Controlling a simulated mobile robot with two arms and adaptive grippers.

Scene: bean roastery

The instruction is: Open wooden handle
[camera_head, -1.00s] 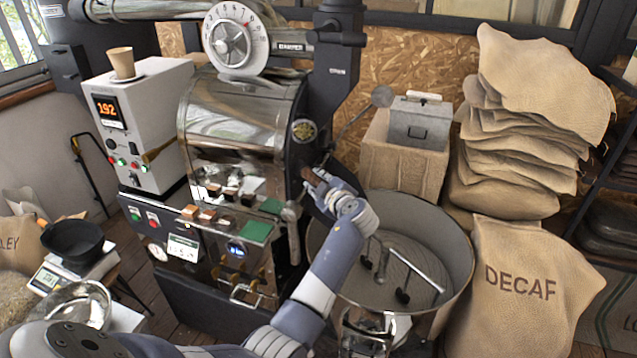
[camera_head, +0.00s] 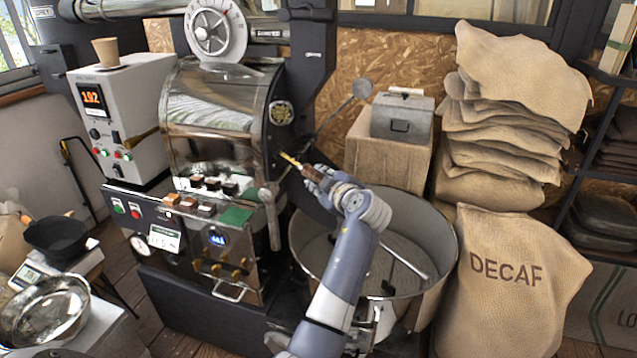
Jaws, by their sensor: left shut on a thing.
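A wooden handle (camera_head: 313,173) sits in my left gripper (camera_head: 318,177) beside the front face of the roaster drum (camera_head: 215,115). A thin brass-coloured rod (camera_head: 290,160) runs from the handle toward the drum's front face. Whether the rod's tip is still inside the face or just clear of it, I cannot tell. My left gripper is shut on the handle, and its fingers hide part of it. My right gripper is not in view.
A lever with a ball end (camera_head: 362,88) slants close behind the gripper. The round cooling bin (camera_head: 447,262) lies below my arm. A grey metal box (camera_head: 402,116) on a crate stands behind, and the DECAF sack (camera_head: 515,300) is at right.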

